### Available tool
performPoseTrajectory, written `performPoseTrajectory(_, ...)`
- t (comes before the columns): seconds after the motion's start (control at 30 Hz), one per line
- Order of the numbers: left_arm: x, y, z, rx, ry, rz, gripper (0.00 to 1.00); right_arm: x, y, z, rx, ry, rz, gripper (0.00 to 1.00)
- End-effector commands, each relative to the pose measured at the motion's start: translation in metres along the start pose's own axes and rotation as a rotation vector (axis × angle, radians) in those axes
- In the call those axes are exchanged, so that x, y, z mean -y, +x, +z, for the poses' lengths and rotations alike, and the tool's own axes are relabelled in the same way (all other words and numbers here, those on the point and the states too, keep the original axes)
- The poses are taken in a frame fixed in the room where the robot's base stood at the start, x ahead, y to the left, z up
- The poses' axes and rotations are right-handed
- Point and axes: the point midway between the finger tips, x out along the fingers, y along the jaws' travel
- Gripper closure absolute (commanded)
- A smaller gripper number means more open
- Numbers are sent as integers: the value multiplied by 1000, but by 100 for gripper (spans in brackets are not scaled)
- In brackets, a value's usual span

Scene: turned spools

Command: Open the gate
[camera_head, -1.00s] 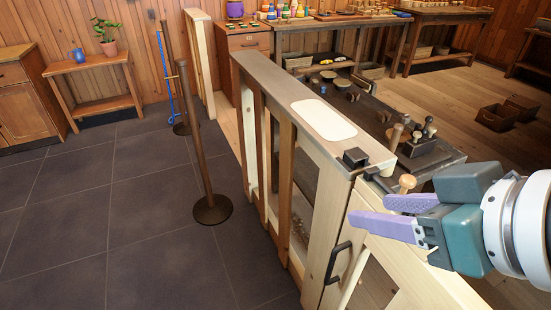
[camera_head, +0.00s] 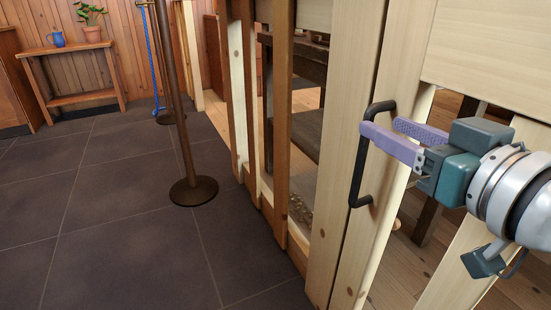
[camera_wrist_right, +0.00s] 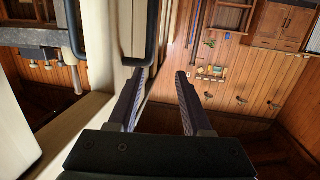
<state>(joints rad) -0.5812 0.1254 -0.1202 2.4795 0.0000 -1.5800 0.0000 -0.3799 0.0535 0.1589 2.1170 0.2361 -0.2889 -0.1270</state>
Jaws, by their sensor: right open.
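The pale wooden gate (camera_head: 378,235) stands at the right of the head view, with no clear gap beside the fence post (camera_head: 335,190) on its left. A black bar handle (camera_head: 358,168) is fixed upright on the gate. My right gripper (camera_head: 380,127) is open at the upper part of the handle, its lilac fingers pointing left. In the right wrist view the handle (camera_wrist_right: 152,35) runs close to the left fingertip of the open gripper (camera_wrist_right: 162,73). I cannot tell whether the fingers touch or straddle it. The gate's top is out of view. My left gripper is not in view.
The slatted fence (camera_head: 281,130) runs back from the gate. A brown stanchion post (camera_head: 184,130) stands on the dark tiles left of it. A small wooden table (camera_head: 70,50) with a blue jug and a plant is at the back left.

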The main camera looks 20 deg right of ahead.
Motion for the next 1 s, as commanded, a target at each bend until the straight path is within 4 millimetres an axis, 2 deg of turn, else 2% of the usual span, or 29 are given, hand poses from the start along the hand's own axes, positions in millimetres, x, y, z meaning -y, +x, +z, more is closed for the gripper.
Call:
performPoseTrajectory(0.03, -2, 37, 12, 0, -1, 1, 50, -3, 6, 34, -26, 3, 10, 51)
performPoseTrajectory(0.1, -3, 55, 17, 0, -2, 2, 50, -7, 8, 47, -57, 6, 22, 51)
performPoseTrajectory(0.2, -4, 70, 22, 0, -5, 4, 50, -12, 11, 57, -89, 9, 35, 51)
performPoseTrajectory(0.47, -6, 79, 24, -2, -10, 7, 50, -15, 21, 58, -116, 12, 44, 51)
performPoseTrajectory(0.8, -6, 103, 32, -4, -9, 6, 50, -18, 77, 53, -115, 11, 44, 51)
performPoseTrajectory(1.0, -6, 113, 35, -3, -4, 3, 50, -19, 101, 49, -113, 11, 44, 51)
